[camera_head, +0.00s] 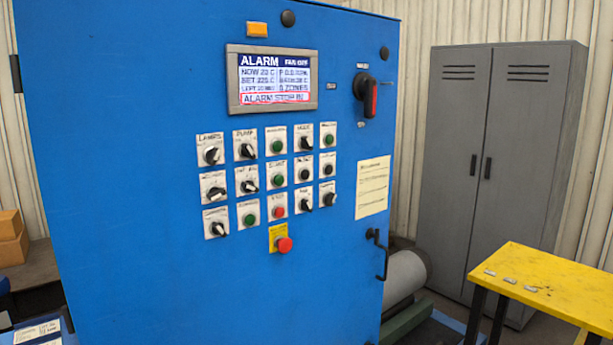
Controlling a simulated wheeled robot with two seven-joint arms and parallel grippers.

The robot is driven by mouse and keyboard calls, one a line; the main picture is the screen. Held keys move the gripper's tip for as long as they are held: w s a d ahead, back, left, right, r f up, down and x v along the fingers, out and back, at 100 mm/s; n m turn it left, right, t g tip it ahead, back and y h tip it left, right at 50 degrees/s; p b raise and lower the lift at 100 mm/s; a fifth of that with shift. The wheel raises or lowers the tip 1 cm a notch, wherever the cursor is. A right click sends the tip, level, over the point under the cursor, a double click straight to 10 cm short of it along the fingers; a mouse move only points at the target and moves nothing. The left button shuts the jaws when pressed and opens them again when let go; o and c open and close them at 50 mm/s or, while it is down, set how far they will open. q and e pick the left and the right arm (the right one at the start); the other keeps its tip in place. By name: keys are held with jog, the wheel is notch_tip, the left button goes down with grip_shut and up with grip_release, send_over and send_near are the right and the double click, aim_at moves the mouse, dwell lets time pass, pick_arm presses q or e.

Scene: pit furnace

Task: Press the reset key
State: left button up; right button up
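A blue control cabinet (130,130) fills the left and middle of the head view. Its screen (273,79) reads "ALARM" at the top, with "ALARM STOP" in a red-outlined bottom line. Below it is a panel of several rotary switches and push buttons in three rows, on white plates. Green buttons include one in the top row (277,146); a red button (279,211) sits in the bottom row. Most labels are too small to read, so I cannot tell which key is the reset key. Neither of my grippers is in view.
A red mushroom button (284,244) on a yellow plate sits below the panel. A black and red rotary handle (370,97) and a door handle (379,254) stick out on the right. A yellow table (560,285) stands at right, before a grey locker (500,150). Cardboard boxes (10,240) are at left.

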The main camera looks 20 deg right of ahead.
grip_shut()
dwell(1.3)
